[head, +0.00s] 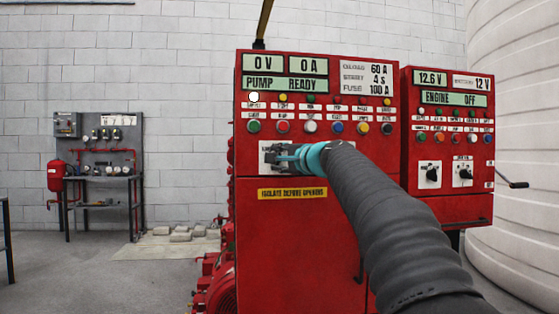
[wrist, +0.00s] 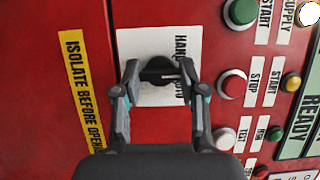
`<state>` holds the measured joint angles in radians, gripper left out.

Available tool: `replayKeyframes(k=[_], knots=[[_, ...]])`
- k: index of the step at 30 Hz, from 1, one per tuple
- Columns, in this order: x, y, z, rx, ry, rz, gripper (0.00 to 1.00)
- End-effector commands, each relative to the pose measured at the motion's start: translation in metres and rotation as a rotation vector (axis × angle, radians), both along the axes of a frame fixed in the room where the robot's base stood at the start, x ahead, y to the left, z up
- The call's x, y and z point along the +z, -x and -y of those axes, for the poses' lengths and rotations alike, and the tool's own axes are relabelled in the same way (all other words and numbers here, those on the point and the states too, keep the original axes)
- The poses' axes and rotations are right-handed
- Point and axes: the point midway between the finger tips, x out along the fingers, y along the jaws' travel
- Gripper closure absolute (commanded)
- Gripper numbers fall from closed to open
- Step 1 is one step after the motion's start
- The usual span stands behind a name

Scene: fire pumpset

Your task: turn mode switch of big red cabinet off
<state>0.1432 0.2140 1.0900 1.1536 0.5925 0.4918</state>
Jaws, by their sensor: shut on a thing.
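The big red cabinet (head: 300,225) stands right of centre in the head view, with displays reading "PUMP READY" and rows of coloured buttons. Its mode switch (wrist: 157,65) is a black knob on a white plate (wrist: 150,97) in the wrist view, with "HAND" printed beside it; other lettering is partly covered. My gripper (wrist: 160,73) has its two fingers on either side of the knob and is shut on it. In the head view my gripper (head: 285,156) is at the plate, and my arm hides most of the switch.
A smaller red cabinet (head: 450,206) with two black knobs stands to the right, with a crank handle sticking out beside it. A pale tank (head: 515,130) is behind it. Red pump parts (head: 215,285) lie low at left. Open floor (head: 100,275) lies further left, before a grey bench (head: 100,160).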

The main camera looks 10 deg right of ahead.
Motion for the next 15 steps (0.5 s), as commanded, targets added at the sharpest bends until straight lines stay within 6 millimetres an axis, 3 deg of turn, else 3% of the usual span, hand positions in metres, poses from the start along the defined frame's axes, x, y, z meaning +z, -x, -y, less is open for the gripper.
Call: replayKeyframes(k=[4, 5, 8, 15], knots=[[-0.0005, -0.0002, 0.0, 0.0, 0.0, -0.001, 0.93], [-0.0005, -0.0002, 0.0, 0.0, 0.0, -0.001, 0.56], [-0.0004, -0.0002, 0.0, 0.0, 0.0, -0.001, 0.33], [-0.0002, 0.0, 0.0, 0.0, 0.001, -0.001, 0.33]])
